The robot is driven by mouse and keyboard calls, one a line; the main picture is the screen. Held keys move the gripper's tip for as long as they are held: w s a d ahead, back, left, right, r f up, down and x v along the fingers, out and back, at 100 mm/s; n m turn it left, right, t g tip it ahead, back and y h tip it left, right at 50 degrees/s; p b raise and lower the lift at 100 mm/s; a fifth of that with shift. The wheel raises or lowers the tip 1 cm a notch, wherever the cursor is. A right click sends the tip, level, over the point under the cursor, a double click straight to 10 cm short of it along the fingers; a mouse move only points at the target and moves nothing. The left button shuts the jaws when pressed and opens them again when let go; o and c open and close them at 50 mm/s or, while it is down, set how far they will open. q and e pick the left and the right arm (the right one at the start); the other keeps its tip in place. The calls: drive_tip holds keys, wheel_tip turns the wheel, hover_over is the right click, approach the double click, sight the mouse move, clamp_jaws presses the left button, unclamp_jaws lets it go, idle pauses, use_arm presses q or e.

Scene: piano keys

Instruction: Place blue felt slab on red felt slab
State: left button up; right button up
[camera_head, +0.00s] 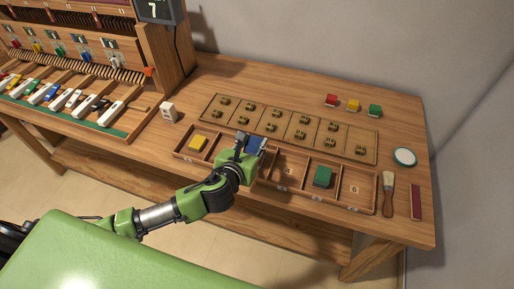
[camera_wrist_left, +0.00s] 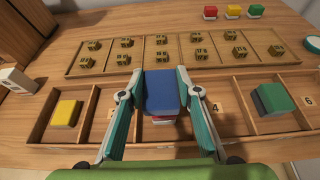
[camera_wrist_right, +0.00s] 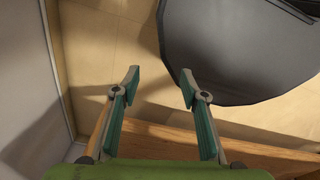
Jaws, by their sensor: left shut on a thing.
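The blue felt slab (camera_wrist_left: 162,90) sits between the fingers of my left gripper (camera_wrist_left: 163,82), which is shut on it above a middle compartment of the wooden tray. In the head view my left gripper (camera_head: 250,142) holds the blue slab (camera_head: 257,144) over the tray. A red edge with a pale layer, the red felt slab (camera_wrist_left: 163,120), shows just below the blue slab in the left wrist view; most of it is hidden. I cannot tell whether the two touch. My right gripper (camera_wrist_right: 160,80) is open and empty, over the floor and a wooden edge.
The tray (camera_head: 282,190) also holds a yellow slab (camera_head: 198,142) and a green slab (camera_head: 322,177). Behind it lies a board of small brass pieces (camera_head: 290,128). Red, yellow and green blocks (camera_head: 353,105) stand at the back. A brush (camera_head: 388,195) and round dish (camera_head: 404,157) are at right.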

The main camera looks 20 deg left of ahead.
sight(256, 143)
use_arm(q)
drive_tip(key=w+f, duration=0.2)
drive_tip(key=shift+w+f, duration=0.15)
drive_tip(key=shift+f, duration=0.25)
drive_tip(key=shift+f+b, duration=0.3)
drive_tip(key=shift+f, duration=1.3)
drive_tip(key=o, duration=0.8)
drive_tip(key=shift+o, duration=0.2)
drive_tip(key=shift+r, duration=0.2)
drive_tip(key=shift+s, duration=0.4)
drive_tip(key=v, duration=1.1)
drive_tip(key=shift+s+r, duration=0.15)
drive_tip(key=shift+r, duration=0.05)
